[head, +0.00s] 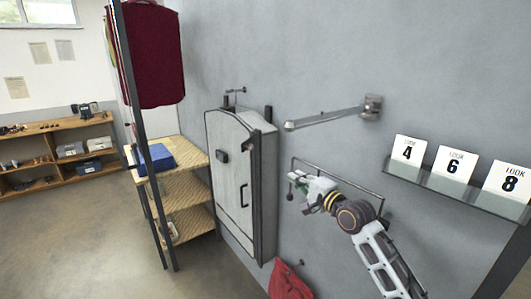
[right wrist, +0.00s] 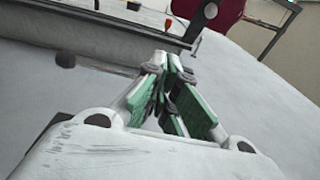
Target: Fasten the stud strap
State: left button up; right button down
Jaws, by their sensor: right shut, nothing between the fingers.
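I cannot make out a stud strap for certain in either view. My right gripper (head: 296,184) is in front of the grey wall, just right of the grey wall cabinet (head: 228,170), inside the outline of a thin dark wire frame (head: 340,171). In the right wrist view its green-padded fingers (right wrist: 170,78) are together with nothing between them. A red cloth or bag (head: 288,284) hangs below the gripper, cut off by the picture's lower edge. A dark red shape (right wrist: 210,10) shows at the top of the wrist view. My left gripper is not in view.
A metal wall arm (head: 325,118) juts out above my right gripper. A ledge (head: 455,190) with number cards is at right. A shelf unit (head: 183,185) and a dark red garment (head: 153,55) on a rack are left of the cabinet. Floor at left is clear.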

jog(key=shift+y, duration=0.7)
jog(key=r, duration=0.1)
jog(key=s+r, duration=0.1)
jog(key=r, duration=0.1)
jog(key=a+r, duration=0.1)
jog(key=r, duration=0.1)
jog(key=shift+s+r, duration=0.2)
jog(key=shift+s, duration=0.15)
jog(key=shift+w+a, duration=0.1)
jog(key=shift+w, duration=0.05)
jog(key=s+a+p+x, duration=0.1)
jog(key=a+p+x, duration=0.1)
jog(key=x, duration=1)
jog(key=shift+a+p, duration=0.3)
jog(key=shift+p, duration=0.45)
jog(key=shift+a+r, duration=0.1)
